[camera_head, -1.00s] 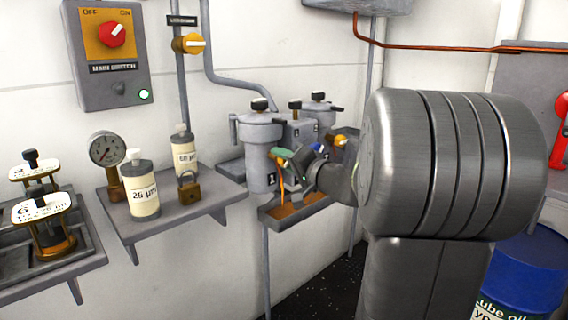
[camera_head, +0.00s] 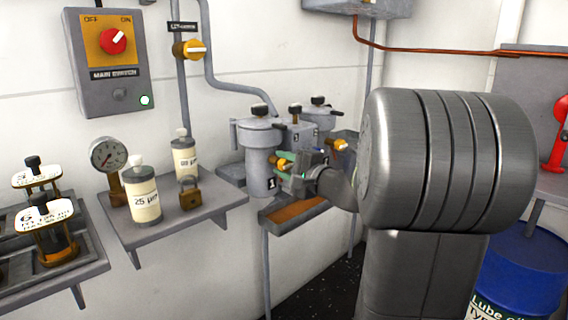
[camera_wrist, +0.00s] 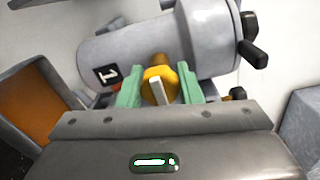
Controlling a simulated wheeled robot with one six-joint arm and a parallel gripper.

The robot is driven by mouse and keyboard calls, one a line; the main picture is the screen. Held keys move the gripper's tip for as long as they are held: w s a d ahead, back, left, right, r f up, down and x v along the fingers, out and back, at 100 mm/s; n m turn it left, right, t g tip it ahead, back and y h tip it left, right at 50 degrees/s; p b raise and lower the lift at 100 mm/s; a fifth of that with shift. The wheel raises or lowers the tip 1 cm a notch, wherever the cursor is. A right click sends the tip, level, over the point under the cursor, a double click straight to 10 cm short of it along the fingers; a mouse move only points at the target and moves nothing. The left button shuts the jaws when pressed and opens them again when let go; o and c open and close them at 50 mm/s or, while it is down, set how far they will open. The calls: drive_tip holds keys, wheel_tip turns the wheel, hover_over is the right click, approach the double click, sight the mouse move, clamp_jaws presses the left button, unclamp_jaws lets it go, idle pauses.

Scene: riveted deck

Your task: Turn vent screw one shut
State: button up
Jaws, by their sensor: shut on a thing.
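Vent screw one, seen as a yellow knob with a white bar (camera_wrist: 159,84), sticks out of the side of the grey filter housing marked 1 (camera_wrist: 118,52). In the wrist view the white bar runs nearly up and down, slightly tilted. My gripper (camera_wrist: 160,88) has its green fingers on either side of the knob and is shut on it. In the head view the knob (camera_head: 282,164) shows beside my gripper (camera_head: 287,172), in front of housing 1 (camera_head: 258,155). My wrist partly hides the area to its right.
A second housing (camera_head: 322,125) with another yellow knob (camera_head: 341,145) stands just behind. An orange-floored tray (camera_head: 296,210) lies below my gripper.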

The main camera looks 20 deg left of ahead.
idle(0.5)
drive_tip(key=o, duration=1)
